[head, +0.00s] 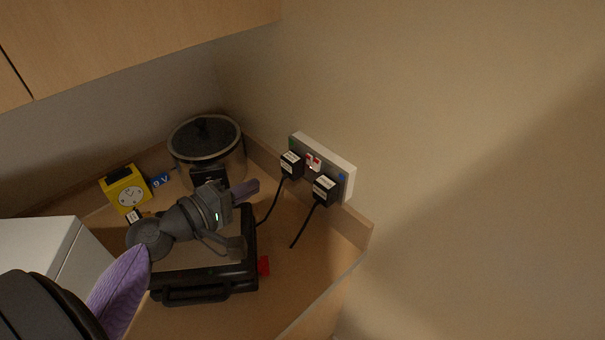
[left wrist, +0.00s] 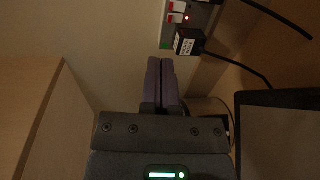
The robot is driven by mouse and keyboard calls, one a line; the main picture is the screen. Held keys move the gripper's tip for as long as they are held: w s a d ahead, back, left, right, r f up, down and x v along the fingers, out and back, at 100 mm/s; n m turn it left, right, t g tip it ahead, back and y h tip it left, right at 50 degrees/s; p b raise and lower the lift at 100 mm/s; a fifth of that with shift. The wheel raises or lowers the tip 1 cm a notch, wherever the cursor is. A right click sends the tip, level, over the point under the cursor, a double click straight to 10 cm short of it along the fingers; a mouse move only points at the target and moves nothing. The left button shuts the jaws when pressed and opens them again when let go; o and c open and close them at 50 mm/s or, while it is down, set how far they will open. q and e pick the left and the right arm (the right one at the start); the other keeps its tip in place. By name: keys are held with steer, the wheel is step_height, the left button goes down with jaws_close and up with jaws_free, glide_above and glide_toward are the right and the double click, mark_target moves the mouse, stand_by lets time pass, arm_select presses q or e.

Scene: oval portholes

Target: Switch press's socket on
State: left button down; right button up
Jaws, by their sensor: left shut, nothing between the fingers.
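A white double socket (head: 348,173) is on the wall, with two red-and-white rocker switches (head: 313,162) in its middle. Black plugs with white labels sit at its left (head: 291,165) and right (head: 325,190); I cannot read the labels. The left wrist view shows the switches (left wrist: 176,12), a small red light beside them and one plug (left wrist: 188,41). Which switch is on, I cannot tell. A black press-like appliance (head: 205,284) with a front handle lies on the counter, partly hidden by my left arm. My left gripper (head: 254,187) is shut and empty, apart from the socket, left of it.
A lidded pot (head: 207,140) stands in the corner. A yellow box with a dial (head: 125,188) and a blue tag (head: 160,180) are at the left. Two black cables run down from the plugs. A wooden cabinet (head: 120,40) hangs above. The wall right of the socket is clear.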

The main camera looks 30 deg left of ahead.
mark_target(314, 170)
arm_select(q)
step_height(314, 170, down, 4)
steer(key=b, duration=0.2)
steer(key=shift+b, duration=0.4)
arm_select(e)
steer(key=f, duration=0.2)
steer(key=d+f, duration=0.1)
steer(key=f, duration=0.1)
steer(key=shift+s, duration=0.3)
steer(key=shift+a+r, duration=0.1)
arm_select(q)
steer(key=shift+w, duration=0.15)
arm_select(e)
steer(key=shift+w+a, duration=0.1)
steer(key=shift+a, duration=0.05)
arm_select(q)
steer(key=p+x, duration=0.1)
steer(key=x, duration=1.2)
steer(key=shift+w+f, duration=0.1)
steer(key=shift+w+d, duration=0.15)
steer(key=shift+w, duration=0.15)
arm_select(e)
steer(key=shift+w+r, duration=0.1)
steer(key=shift+r, duration=0.35)
